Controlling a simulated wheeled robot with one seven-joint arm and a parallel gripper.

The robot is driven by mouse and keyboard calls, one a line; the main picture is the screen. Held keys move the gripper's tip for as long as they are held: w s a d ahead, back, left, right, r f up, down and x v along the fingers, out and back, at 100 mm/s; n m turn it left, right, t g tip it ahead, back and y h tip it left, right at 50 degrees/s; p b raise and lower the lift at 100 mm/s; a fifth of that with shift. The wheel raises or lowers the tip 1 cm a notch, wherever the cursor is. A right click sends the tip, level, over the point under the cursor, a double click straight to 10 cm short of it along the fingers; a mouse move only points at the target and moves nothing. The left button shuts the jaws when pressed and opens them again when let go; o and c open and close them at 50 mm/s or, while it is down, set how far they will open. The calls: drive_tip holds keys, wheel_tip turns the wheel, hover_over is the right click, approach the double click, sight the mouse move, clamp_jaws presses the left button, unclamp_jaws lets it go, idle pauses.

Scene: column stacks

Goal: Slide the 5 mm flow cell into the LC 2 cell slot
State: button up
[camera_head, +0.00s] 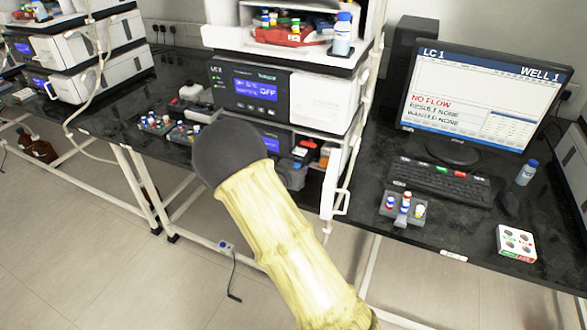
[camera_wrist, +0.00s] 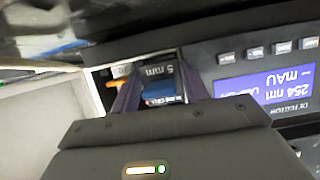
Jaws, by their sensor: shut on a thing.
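In the wrist view, my gripper (camera_wrist: 158,95) is shut on the 5 mm flow cell (camera_wrist: 158,72), a dark block with a "5 mm" label and a blue part between the two fingers. The cell is at an opening in the front of a detector (camera_wrist: 230,48), left of its blue "254 nm" display (camera_wrist: 275,92). I cannot tell how deep it sits in the slot. In the head view, my arm hides the gripper and the cell. A unit (camera_head: 275,85) with an "OFF" display stands above the detector's partly visible display (camera_head: 270,143).
Vial racks (camera_head: 155,124) stand on the black bench left of my arm. A monitor (camera_head: 485,97) reads "LC 1", "WELL 1" and "NO FLOW". A keyboard (camera_head: 440,182), a vial rack (camera_head: 402,209) and a white box (camera_head: 516,243) are on the right. White tubing hangs beside the stack.

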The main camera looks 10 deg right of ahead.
drive_tip(key=o, duration=1.2)
drive_tip(key=shift+w+d+r, duration=0.3)
drive_tip(key=shift+d+r, duration=0.1)
drive_tip(key=shift+d, duration=0.35)
drive_tip(key=shift+o, duration=0.2)
drive_tip(key=shift+s+a, duration=0.1)
drive_tip(key=shift+s+a+r, duration=0.1)
drive_tip(key=shift+s+a, duration=0.2)
drive_tip(key=shift+a, duration=0.1)
drive_tip(key=v, duration=0.5)
drive_tip(key=p+v, duration=0.1)
drive_tip(key=v, duration=0.5)
drive_tip(key=p+v, duration=0.1)
drive_tip(key=v, duration=0.5)
drive_tip(key=shift+s+a+f, duration=0.1)
drive_tip(key=shift+a+f, duration=0.2)
drive_tip(key=shift+f, duration=0.05)
